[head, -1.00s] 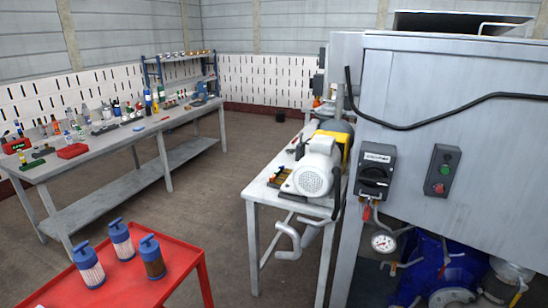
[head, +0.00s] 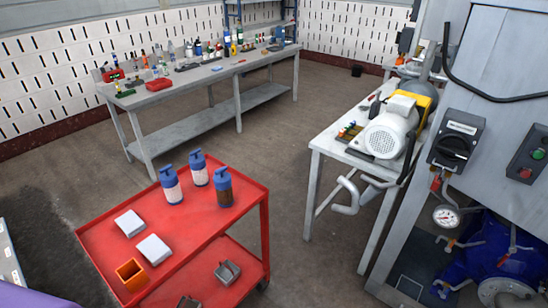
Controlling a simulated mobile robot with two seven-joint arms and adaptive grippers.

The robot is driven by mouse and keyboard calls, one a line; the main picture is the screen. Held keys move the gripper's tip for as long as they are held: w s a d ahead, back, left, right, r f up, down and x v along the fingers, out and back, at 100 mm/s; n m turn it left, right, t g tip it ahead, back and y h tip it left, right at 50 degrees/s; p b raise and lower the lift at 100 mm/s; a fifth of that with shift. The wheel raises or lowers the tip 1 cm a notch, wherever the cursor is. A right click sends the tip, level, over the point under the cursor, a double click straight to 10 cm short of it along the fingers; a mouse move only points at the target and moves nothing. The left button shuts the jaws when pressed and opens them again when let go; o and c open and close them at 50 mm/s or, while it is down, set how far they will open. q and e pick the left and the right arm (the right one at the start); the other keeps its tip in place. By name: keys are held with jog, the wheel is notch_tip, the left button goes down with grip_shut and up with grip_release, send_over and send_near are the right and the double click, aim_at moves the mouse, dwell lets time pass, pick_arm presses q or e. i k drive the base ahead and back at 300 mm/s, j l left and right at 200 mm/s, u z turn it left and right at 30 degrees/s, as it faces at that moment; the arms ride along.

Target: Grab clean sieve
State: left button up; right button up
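Three blue-capped cylindrical sieves stand upright at the far end of a red cart (head: 172,258). One sieve (head: 173,188) on the left has a white body. A second white-bodied sieve (head: 200,173) stands behind it, between the other two. The third sieve (head: 224,188) on the right has a brown, dirty-looking body. Each has a blue handle on top and a blue base. Neither of my grippers is in view.
Two white blocks (head: 154,249) and an orange open box (head: 132,274) sit on the cart's top. A grey open box (head: 227,272) is on its lower shelf. A motor (head: 390,133) sits on the right bench beside a grey machine. Floor between cart and benches is clear.

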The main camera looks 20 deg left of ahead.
aim_at(227, 272)
jog(key=i+u, duration=0.15)
jog(key=u, duration=0.75)
jog(key=i+l+u, duration=0.75)
jog(key=i+l, duration=0.1)
jog(key=l, duration=0.2)
jog(key=i+l, duration=0.1)
jog(key=l, duration=0.2)
jog(key=i+l, duration=0.15)
jog(key=l, duration=0.15)
jog(key=u, duration=0.05)
